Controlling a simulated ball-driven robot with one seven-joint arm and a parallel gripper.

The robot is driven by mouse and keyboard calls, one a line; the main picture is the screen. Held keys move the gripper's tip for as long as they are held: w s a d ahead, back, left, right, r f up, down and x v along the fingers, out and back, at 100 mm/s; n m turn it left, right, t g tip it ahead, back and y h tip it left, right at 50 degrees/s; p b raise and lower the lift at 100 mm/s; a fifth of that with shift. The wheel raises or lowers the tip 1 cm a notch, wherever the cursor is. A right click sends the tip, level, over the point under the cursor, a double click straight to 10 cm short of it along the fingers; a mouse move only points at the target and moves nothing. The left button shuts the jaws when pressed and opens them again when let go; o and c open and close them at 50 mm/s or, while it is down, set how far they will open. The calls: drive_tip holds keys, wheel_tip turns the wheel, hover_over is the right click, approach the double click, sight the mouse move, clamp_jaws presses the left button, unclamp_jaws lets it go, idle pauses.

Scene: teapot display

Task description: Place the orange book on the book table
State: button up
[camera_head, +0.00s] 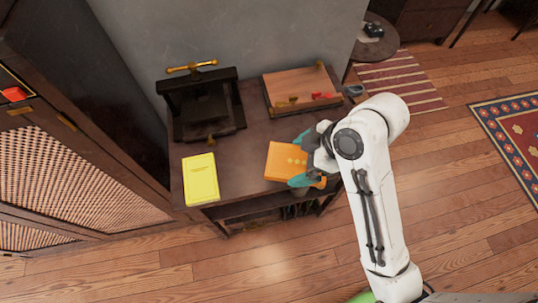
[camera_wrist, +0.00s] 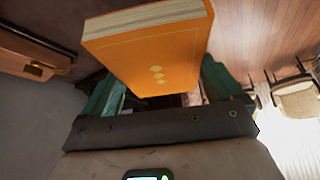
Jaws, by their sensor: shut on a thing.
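The orange book (camera_head: 285,160) shows at the front right of the dark wooden book table (camera_head: 240,150) in the head view. My gripper (camera_head: 300,160) is shut on it, with one teal finger on its far side and one on its near side. In the wrist view the orange book (camera_wrist: 155,55) fills the space ahead of my gripper (camera_wrist: 160,90), its cover with small yellow diamonds towards the camera and its page edge at the top. I cannot tell whether the book touches the tabletop.
A yellow book (camera_head: 200,180) lies at the table's front left. A black press with a brass handle (camera_head: 203,100) stands at the back left. A wooden board (camera_head: 300,88) with small red and brass items lies at the back right. A tall dark cabinet (camera_head: 80,120) stands left.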

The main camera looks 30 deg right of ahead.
sight(286, 146)
drive_tip(key=w+f, duration=0.1)
drive_tip(key=w, duration=0.1)
drive_tip(key=w+a+f, duration=0.1)
drive_tip(key=w, duration=0.1)
drive_tip(key=w+f, duration=0.1)
drive_tip(key=w, duration=0.1)
drive_tip(key=shift+a, duration=0.15)
drive_tip(key=w+f, duration=0.2)
drive_tip(key=f, duration=0.1)
drive_tip(key=w+f, duration=0.1)
drive_tip(key=shift+w+a+f, duration=0.35)
drive_tip(key=shift+w+f, duration=0.25)
drive_tip(key=shift+f, duration=1.6)
drive_tip(key=shift+f, duration=0.1)
drive_tip(key=o, duration=0.8)
drive_tip(key=v, duration=1.2)
drive_tip(key=s+d+f+m+g+h, duration=0.1)
drive_tip(key=s+f+m, duration=0.1)
drive_tip(key=s, duration=0.4)
drive_tip(key=s+d+f+m+g+h, duration=0.1)
drive_tip(key=s+f+m+h, duration=0.1)
drive_tip(key=s+m, duration=0.3)
drive_tip(key=s+d+f+m+h, duration=0.1)
drive_tip(key=s+f+m, duration=0.2)
drive_tip(key=s, duration=0.5)
drive_tip(key=shift+s+d+f+g+h+p, duration=0.1)
drive_tip(key=shift+d+f+g+h+p, duration=0.1)
drive_tip(key=shift+f+g+h+p, duration=0.25)
drive_tip(key=shift+f, duration=0.1)
